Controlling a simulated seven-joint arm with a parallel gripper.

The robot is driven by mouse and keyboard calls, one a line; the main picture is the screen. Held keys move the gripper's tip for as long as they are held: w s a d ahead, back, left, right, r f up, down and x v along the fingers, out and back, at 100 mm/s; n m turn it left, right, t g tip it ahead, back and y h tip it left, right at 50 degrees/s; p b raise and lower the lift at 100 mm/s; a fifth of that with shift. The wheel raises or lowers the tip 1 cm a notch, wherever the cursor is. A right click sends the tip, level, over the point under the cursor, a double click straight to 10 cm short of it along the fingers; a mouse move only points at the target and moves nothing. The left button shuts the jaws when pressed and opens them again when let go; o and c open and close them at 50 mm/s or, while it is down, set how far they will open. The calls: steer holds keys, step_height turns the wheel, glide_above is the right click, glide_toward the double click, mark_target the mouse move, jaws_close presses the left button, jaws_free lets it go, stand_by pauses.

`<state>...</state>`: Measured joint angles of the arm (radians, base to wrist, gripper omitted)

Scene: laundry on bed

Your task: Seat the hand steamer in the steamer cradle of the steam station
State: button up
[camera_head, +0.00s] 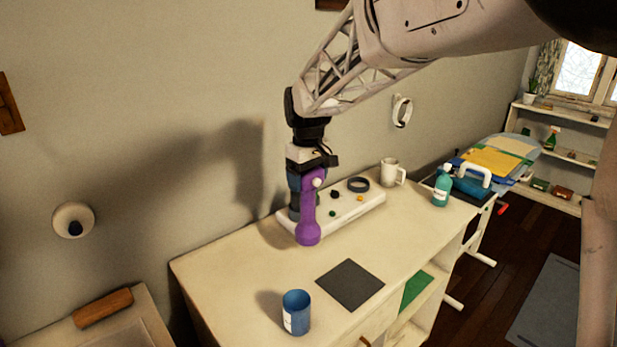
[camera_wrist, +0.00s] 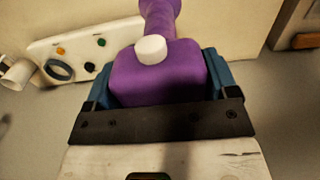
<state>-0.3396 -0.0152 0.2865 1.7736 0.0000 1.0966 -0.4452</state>
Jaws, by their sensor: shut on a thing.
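In the wrist view the hand steamer (camera_wrist: 160,78) sits between the blue fingers of my gripper (camera_wrist: 158,88). The steam station (camera_head: 345,212) is a long white base on the cabinet top with a dark ring (camera_head: 358,184) and small coloured knobs. It also shows in the wrist view (camera_wrist: 88,32). A dark upright part (camera_head: 295,200) stands behind the steamer, mostly hidden. I cannot tell whether the steamer touches the station.
A white mug (camera_head: 389,172) and a teal bottle (camera_head: 441,187) stand right of the station. A dark square mat (camera_head: 350,285) and a blue cup (camera_head: 296,313) are nearer the front. The cabinet top (camera_head: 235,272) is clear at left. An ironing board with folded cloth (camera_head: 495,160) is further right.

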steer(key=shift+d, duration=0.1)
steer(key=w+d+f+m, duration=0.3)
steer(key=w+d+m, duration=0.1)
steer(key=w+d, duration=0.5)
steer(key=w+d+f+m, duration=0.4)
steer(key=w+d, duration=0.5)
steer(key=d, duration=0.5)
steer(key=shift+w+d+m, duration=0.2)
steer(key=shift+d+m, duration=0.1)
steer(key=shift+m, duration=0.2)
steer(key=shift+w+r, duration=0.1)
steer(key=w+a+r+m, duration=0.3)
steer(key=w+r+m, duration=0.1)
steer(key=w, duration=0.6)
steer(key=w+a+r+m, duration=0.3)
steer(key=w+r+m, duration=0.2)
steer(key=w, duration=0.5)
steer(key=shift+a+r, duration=0.3)
steer(key=shift+r, duration=0.45)
steer(key=shift+w, duration=0.1)
